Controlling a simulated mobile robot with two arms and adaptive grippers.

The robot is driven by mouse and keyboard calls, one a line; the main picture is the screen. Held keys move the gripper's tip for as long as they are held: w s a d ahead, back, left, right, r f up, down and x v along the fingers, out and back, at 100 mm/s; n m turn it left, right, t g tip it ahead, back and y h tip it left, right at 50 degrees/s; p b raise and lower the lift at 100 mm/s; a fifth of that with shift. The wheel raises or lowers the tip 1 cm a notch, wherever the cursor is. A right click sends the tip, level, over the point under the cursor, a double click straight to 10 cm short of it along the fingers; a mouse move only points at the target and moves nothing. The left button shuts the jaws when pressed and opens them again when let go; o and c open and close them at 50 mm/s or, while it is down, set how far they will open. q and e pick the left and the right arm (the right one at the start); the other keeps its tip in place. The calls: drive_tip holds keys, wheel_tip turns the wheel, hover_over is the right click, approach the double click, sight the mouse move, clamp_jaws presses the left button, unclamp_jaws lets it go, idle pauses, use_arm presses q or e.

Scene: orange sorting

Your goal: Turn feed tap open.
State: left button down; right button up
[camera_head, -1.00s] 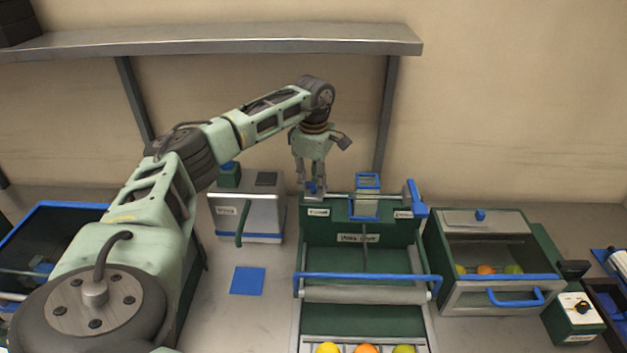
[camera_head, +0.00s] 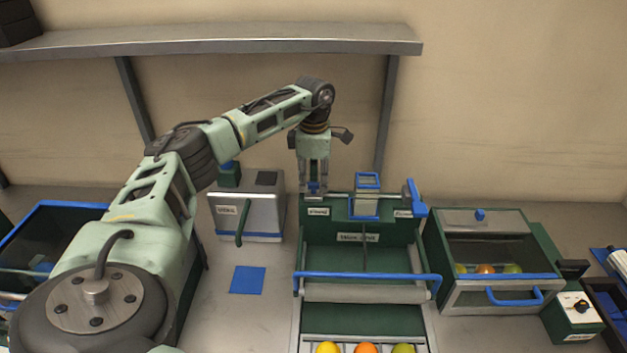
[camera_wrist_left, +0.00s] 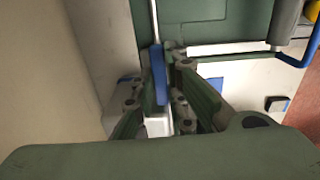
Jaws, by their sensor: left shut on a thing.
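The feed tap (camera_head: 314,187) is a small blue handle at the back left corner of the green sorting machine (camera_head: 325,258), above a white label too small to read surely. My left gripper (camera_head: 314,193) points down from above and is shut on this handle. In the left wrist view the long blue tap handle (camera_wrist_left: 158,75) lies between the two fingers of the left gripper (camera_wrist_left: 163,92). The fingers partly hide the tap in the head view. My right gripper is not in view.
Another blue lever (camera_head: 412,197) stands at the machine's back right corner. A metal box (camera_head: 260,215) with a green handle is to the left. A drawer unit (camera_head: 460,300) with fruit is to the right. Fruits such as an orange (camera_head: 366,348) lie at the front.

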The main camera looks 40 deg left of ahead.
sight(314, 183)
use_arm(q)
drive_tip(key=shift+r, duration=0.1)
drive_tip(key=c, duration=1.8)
unclamp_jaws()
drive_tip(key=shift+o, duration=0.2)
wheel_tip(314, 183, up, 12)
